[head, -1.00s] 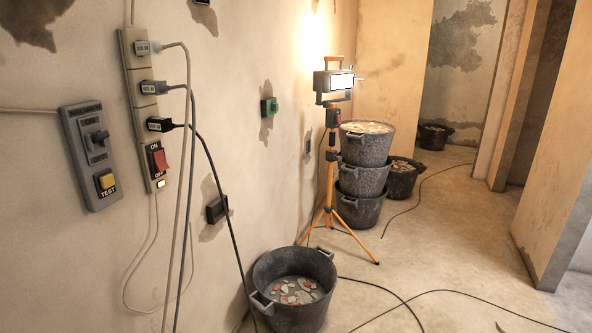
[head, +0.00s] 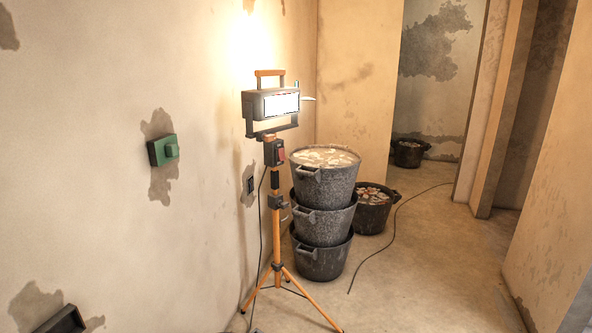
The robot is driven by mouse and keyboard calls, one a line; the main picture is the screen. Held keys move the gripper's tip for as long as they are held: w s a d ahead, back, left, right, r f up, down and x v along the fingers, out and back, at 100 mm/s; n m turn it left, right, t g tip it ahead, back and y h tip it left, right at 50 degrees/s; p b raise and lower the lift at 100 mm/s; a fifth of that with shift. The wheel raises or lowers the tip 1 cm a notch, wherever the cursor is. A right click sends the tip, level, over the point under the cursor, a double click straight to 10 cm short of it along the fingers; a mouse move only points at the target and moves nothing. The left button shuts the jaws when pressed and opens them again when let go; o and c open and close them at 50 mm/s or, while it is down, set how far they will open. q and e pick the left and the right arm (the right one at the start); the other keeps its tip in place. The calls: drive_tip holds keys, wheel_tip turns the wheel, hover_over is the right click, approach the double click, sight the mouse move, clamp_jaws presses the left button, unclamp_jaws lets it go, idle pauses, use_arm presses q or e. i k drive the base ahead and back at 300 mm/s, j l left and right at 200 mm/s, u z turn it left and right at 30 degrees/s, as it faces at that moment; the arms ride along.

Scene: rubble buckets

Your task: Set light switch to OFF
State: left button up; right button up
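A work light (head: 270,104) on an orange tripod (head: 268,240) stands near the left wall, and its lamp is lit. A small box with a red switch (head: 280,152) sits on the tripod pole just below the lamp. Its exact position is too small to tell. A green wall switch (head: 163,150) is mounted on the left wall, nearer to me. A small dark wall plate (head: 250,185) is on the wall behind the tripod. Neither of my grippers is in view.
Stacked black buckets (head: 322,220) of rubble stand right behind the tripod, with another bucket (head: 372,208) beside them. A far bucket (head: 408,152) stands by the doorway. A cable (head: 372,240) crosses the floor. The floor (head: 430,290) at right is clear.

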sight(280, 152)
drive_tip(key=i+l+u, duration=0.1)
drive_tip(key=l, duration=0.2)
drive_tip(key=i+l+u, duration=0.25)
drive_tip(key=l, duration=0.35)
drive_tip(key=i+l+u, duration=0.1)
drive_tip(key=l, duration=0.2)
